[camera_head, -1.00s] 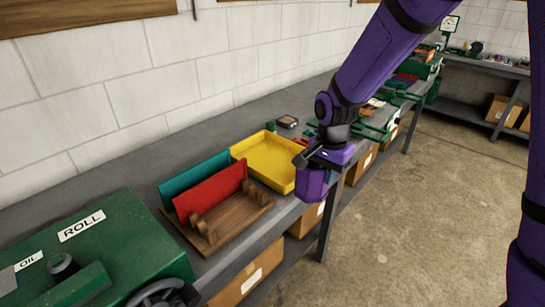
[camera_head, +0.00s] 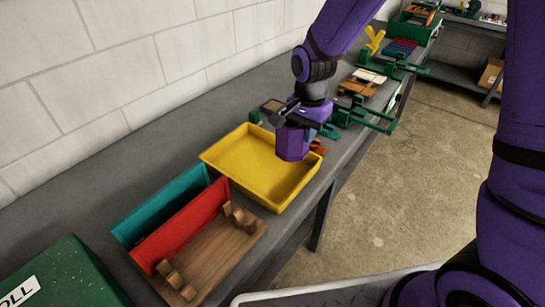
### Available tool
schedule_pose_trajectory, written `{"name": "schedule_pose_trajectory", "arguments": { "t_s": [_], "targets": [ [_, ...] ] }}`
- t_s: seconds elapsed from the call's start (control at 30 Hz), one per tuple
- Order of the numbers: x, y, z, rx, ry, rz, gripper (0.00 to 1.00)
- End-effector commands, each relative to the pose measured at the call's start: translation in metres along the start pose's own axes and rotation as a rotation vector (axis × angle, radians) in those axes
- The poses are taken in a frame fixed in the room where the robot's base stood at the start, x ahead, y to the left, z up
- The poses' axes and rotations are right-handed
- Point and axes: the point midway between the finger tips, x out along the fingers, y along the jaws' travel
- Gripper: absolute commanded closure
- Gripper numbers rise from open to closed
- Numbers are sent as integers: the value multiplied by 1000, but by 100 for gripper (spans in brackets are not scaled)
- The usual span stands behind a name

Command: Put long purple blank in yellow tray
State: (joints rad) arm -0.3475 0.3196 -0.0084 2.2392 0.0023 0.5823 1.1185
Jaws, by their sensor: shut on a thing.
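A purple blank (camera_head: 293,142) with flat angled sides hangs below my gripper (camera_head: 293,121), which is shut on it. The jaws are small and partly hidden by the wrist and the blank. The yellow tray (camera_head: 218,160) lies on the bench, and its visible floor is empty. In the picture the blank overlaps the tray's far right corner and rim. I cannot tell its exact height or whether it is fully inside the rim.
Teal (camera_head: 165,208) and red (camera_head: 182,226) upright panels and a wooden rack (camera_head: 222,250) stand nearer than the tray. A small dark box (camera_head: 272,106) and green cylinder (camera_head: 255,117) lie behind it. Orange pieces (camera_head: 317,147) and green clamps (camera_head: 368,119) lie to the right.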

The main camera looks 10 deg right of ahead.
Motion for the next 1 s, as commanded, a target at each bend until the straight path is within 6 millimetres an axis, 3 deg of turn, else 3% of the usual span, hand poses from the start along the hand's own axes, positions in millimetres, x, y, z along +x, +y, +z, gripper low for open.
{"name": "schedule_pose_trajectory", "arguments": {
  "t_s": [0.2, 0.47, 0.7, 1.0],
  "targets": [
    [38, 1, 0, 0, -2, 4, 100],
    [56, 0, 0, 1, -1, 2, 100],
    [87, 1, 0, 0, -2, 4, 100],
    [92, 0, 0, 0, -1, 1, 100]
  ]
}}
